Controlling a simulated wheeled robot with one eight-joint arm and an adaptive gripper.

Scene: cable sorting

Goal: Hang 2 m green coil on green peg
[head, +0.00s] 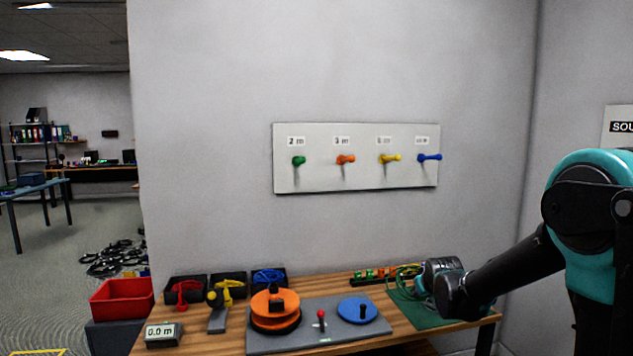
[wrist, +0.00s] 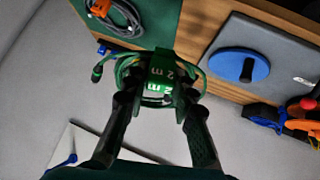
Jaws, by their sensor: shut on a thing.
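The green coil (wrist: 130,70) with a green labelled clip (wrist: 160,80) is between the fingers of my gripper (wrist: 158,98) in the wrist view, and the fingers are shut on it. The label appears to read 2 m. In the head view my gripper (head: 418,285) is low over the right end of the bench, with part of the coil hidden by it. The green peg (head: 298,160) is the leftmost on the white wall board (head: 320,183), under a 2 m label, with no coil on it.
Orange (head: 346,159), yellow (head: 390,158) and blue (head: 429,157) pegs share the board. A green mat (head: 428,318) bears a dark coil with an orange tie (wrist: 120,18). A grey plate (head: 290,338) holds orange and blue discs. Several bins stand at left.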

